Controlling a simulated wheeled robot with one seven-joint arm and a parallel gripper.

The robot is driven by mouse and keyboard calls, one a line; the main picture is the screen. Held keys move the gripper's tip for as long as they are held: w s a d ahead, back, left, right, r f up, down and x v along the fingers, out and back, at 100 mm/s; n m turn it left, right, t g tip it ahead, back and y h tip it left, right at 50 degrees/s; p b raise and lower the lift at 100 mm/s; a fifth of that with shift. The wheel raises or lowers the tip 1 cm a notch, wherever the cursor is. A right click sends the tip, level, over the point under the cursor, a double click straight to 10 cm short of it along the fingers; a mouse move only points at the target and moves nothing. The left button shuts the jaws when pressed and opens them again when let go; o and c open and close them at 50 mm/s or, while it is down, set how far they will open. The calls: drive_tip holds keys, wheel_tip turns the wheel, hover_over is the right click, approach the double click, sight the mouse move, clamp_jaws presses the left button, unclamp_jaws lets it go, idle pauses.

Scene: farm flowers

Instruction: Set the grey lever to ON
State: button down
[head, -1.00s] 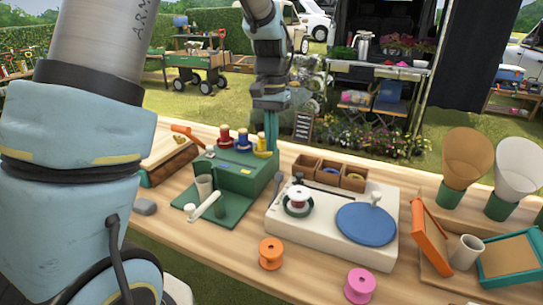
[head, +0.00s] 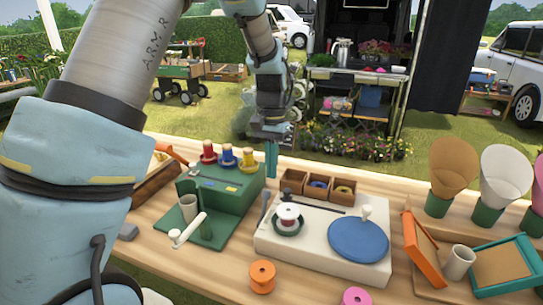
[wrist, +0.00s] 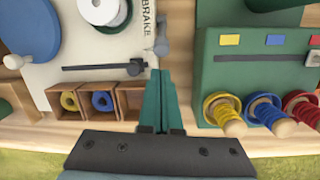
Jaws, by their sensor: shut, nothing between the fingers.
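The grey lever (head: 264,205) stands at the left edge of the white turntable base (head: 330,256). In the wrist view the lever (wrist: 161,42) is beside the printed word BRAKE, just beyond my fingertips. No ON mark is readable. My gripper (head: 271,172) is shut and empty, pointing down at the back of the bench, between the green box and the wooden compartments. In the wrist view my gripper (wrist: 157,75) shows its green fingers together, their tips apart from the lever in the picture. Its exact height over the bench is hard to tell.
The green box (head: 222,192) with red, blue and yellow spools is left of the gripper. Wooden compartments (head: 318,186) are to its right. A blue disc (head: 358,240) lies on the turntable base. Orange (head: 262,276) and pink spools (head: 356,297) stand in front.

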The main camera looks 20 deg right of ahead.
sight(264, 209)
drive_tip(key=shift+s+a+f+p, duration=0.1)
drive_tip(key=shift+s+f+p, duration=0.05)
drive_tip(key=shift+f, duration=0.7)
drive_tip(key=shift+s+a+f+p, duration=0.1)
drive_tip(key=shift+f+p, duration=0.05)
drive_tip(key=shift+f, duration=0.7)
drive_tip(key=shift+s+f+p, duration=0.15)
drive_tip(key=shift+f, duration=0.7)
